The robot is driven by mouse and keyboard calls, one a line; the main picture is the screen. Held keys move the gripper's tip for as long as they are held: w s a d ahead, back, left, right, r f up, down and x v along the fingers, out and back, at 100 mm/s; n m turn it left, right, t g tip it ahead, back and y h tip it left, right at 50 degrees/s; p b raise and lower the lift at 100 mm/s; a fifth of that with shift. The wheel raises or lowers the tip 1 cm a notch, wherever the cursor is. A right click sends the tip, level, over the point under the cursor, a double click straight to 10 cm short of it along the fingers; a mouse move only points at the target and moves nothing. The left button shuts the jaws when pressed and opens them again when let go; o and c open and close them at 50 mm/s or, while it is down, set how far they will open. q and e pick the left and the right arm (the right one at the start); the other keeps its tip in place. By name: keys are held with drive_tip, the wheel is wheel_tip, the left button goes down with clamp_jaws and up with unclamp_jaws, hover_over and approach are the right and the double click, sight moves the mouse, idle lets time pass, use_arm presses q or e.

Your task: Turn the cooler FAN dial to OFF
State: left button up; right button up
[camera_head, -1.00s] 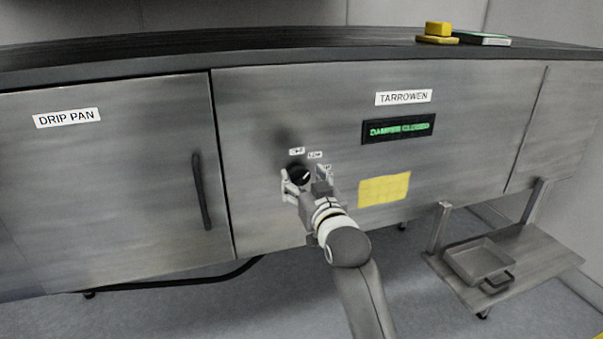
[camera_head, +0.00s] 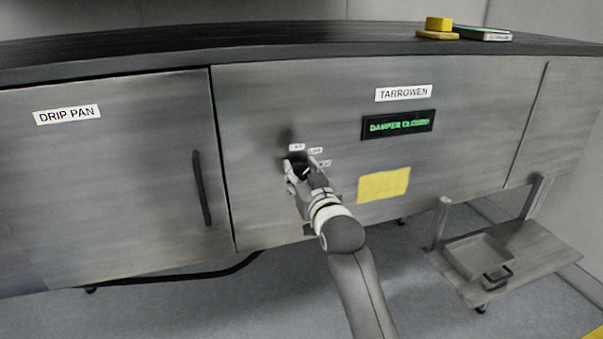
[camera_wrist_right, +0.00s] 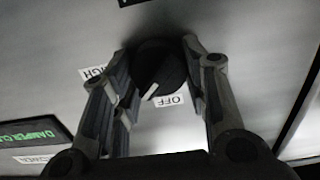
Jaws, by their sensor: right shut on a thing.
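The FAN dial (camera_head: 301,168) is a black round knob with a white pointer on the grey cabinet front. My right gripper (camera_head: 304,174) is shut on it, with one finger on each side. In the right wrist view the dial (camera_wrist_right: 158,66) sits between the two fingers. Its pointer aims down and slightly left, just left of the OFF label (camera_wrist_right: 170,100). The HIGH label (camera_wrist_right: 93,72) is farther left, partly behind a finger. The LOW label (camera_head: 316,151) shows small in the head view. My left gripper is out of view.
A display (camera_head: 398,124) with green text, apparently DAMPER CLOSED, and a TARROWEN label (camera_head: 403,93) are right of the dial. A yellow note (camera_head: 383,185) is below the display. The DRIP PAN door (camera_head: 110,185) has a dark handle (camera_head: 201,188). A low cart (camera_head: 535,262) holds a pan.

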drive_tip(key=shift+n, duration=0.3)
drive_tip(key=n+p, duration=0.2)
drive_tip(key=n, duration=0.2)
drive_tip(key=shift+a+n+p, duration=0.15)
drive_tip(key=shift+n+p, duration=0.6)
drive_tip(key=shift+n, duration=1.45)
drive_tip(key=o, duration=1)
drive_tip(key=shift+o, duration=0.2)
drive_tip(key=v, duration=1.2)
